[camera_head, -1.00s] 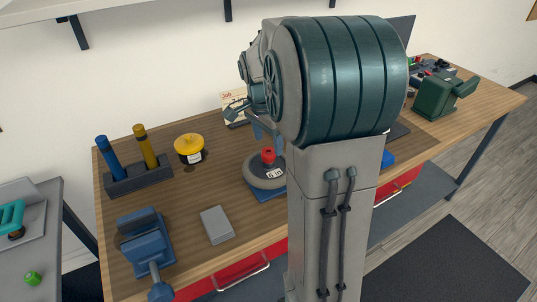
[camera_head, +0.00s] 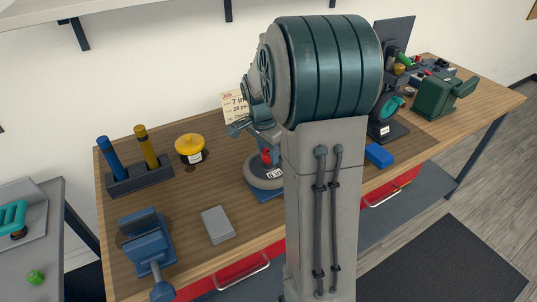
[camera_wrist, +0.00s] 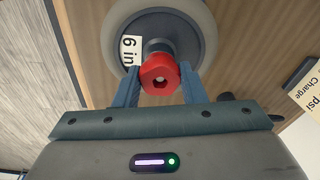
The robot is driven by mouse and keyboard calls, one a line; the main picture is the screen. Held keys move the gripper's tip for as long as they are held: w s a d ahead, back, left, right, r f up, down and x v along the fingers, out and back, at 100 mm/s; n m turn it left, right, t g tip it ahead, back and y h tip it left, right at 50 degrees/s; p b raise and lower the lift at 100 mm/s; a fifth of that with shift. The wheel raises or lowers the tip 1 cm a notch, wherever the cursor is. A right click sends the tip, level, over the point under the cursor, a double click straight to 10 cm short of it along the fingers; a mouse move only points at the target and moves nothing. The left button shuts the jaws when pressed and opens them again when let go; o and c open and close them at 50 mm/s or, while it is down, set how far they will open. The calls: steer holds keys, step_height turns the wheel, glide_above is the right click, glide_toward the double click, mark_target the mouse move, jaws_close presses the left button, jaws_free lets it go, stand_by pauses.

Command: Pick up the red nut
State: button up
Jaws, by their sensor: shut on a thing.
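The red nut (camera_wrist: 161,74) sits between the two blue fingers of my gripper (camera_wrist: 158,88) in the wrist view, with a finger against each side. Behind it is a grey wheel (camera_wrist: 115,14) with a "6 in" label. In the head view the red nut (camera_head: 266,156) shows at the middle of the wheel (camera_head: 256,176), which lies on a blue base (camera_head: 262,194) on the bench. My gripper (camera_head: 265,146) comes down over the nut from above, and my arm hides the wheel's right side. I cannot tell whether the nut still touches the wheel.
On the wooden bench (camera_head: 185,210) stand a yellow-lidded pot (camera_head: 189,148), a rack with blue and yellow handles (camera_head: 140,178), a blue vise (camera_head: 147,245) and a grey block (camera_head: 218,224). A blue block (camera_head: 379,155) and a green machine (camera_head: 437,94) are to the right. A sign (camera_head: 235,107) stands behind the wheel.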

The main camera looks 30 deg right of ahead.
mark_target(268, 154)
steer(key=shift+r, duration=0.1)
steer(key=shift+r, duration=0.65)
step_height(268, 154, up, 3)
steer(key=shift+f+b, duration=0.1)
steer(key=shift+b, duration=0.3)
steer(key=s+d+r+b, duration=0.1)
steer(key=s+d+r, duration=0.5)
steer(key=s+d, duration=0.2)
steer(key=shift+s+r, duration=0.25)
steer(key=shift+r, duration=0.1)
steer(key=shift+s, duration=0.1)
